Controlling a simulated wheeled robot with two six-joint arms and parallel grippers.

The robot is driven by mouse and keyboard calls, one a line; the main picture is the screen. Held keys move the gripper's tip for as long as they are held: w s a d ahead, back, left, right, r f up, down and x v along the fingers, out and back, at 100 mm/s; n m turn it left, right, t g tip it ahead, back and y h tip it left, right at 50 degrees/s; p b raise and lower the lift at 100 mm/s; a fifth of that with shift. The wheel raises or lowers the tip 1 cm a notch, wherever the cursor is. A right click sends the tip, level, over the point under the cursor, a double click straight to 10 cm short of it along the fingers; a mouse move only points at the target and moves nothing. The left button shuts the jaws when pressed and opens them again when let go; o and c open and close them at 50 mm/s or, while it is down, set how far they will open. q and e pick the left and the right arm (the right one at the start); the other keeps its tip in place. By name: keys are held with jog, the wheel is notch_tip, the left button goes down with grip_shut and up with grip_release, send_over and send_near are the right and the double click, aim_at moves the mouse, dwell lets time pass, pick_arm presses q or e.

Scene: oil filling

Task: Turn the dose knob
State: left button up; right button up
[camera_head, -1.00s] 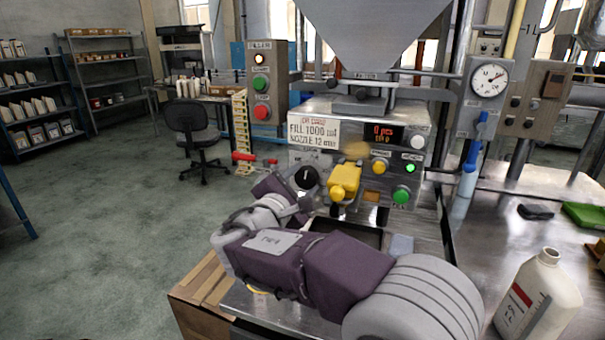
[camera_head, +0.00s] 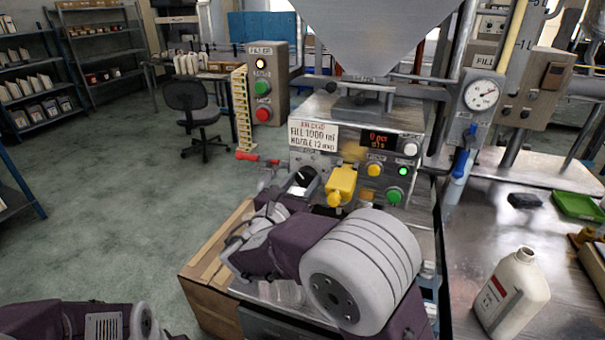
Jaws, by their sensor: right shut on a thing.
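The dose knob (camera_head: 305,176) is a round dark knob with a white mark on the left of the filling machine's front panel. My right arm reaches across the machine's front, and its gripper (camera_head: 297,189) is shut on the knob. The arm and wrist hide the lower part of the knob and most of the fingers. A part of my left arm shows at the bottom left; its gripper is out of the picture.
A yellow guarded switch (camera_head: 342,184) sits just right of the knob, with lit buttons and a red display (camera_head: 378,138) beyond. A white bottle (camera_head: 513,292) stands on the steel table at right. A cardboard box (camera_head: 212,270) is below left.

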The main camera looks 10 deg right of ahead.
jog(key=shift+n+p, duration=0.45)
jog(key=shift+n, duration=0.15)
jog(key=shift+f, duration=0.1)
jog(key=o, duration=1.4)
jog(key=shift+c, duration=0.2)
jog(key=v, duration=0.9)
